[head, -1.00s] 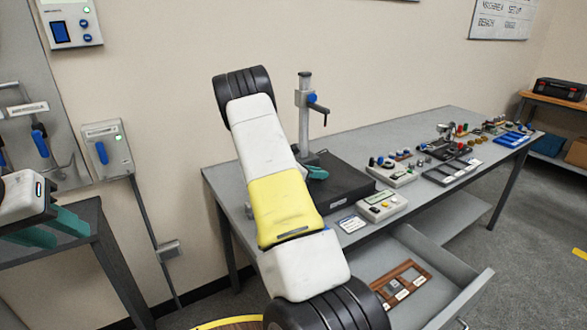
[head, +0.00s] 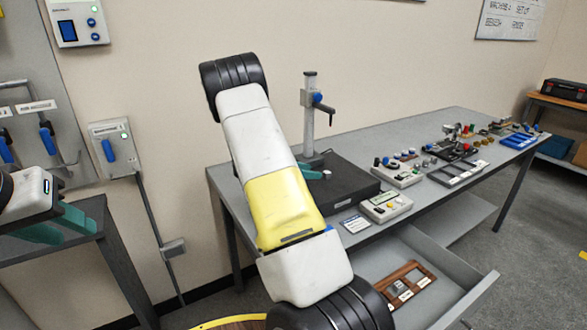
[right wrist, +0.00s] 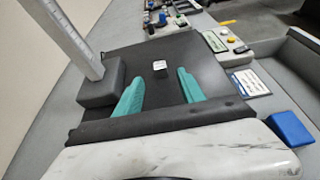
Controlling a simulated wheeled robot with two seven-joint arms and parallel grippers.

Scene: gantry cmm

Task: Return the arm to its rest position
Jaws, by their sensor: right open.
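My right arm (head: 280,205), white with a yellow section, crosses the middle of the head view and hides most of its gripper. A teal fingertip of my right gripper (head: 310,172) shows beside the black plate (head: 350,187). In the right wrist view my right gripper (right wrist: 160,82) is open, teal fingers apart and empty. A small white block (right wrist: 159,66) sits on the black plate just beyond the fingertips. It also shows in the head view (head: 327,173). My left gripper (head: 62,222) is at the far left, its teal fingers apart, near a dark table.
A grey post (head: 309,110) with a blue knob rises behind the plate. A control box (head: 386,206) and several devices line the bench. An open drawer (head: 460,270) holding a wooden tray (head: 408,284) juts out in front. A wall switch box (head: 115,147) hangs at left.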

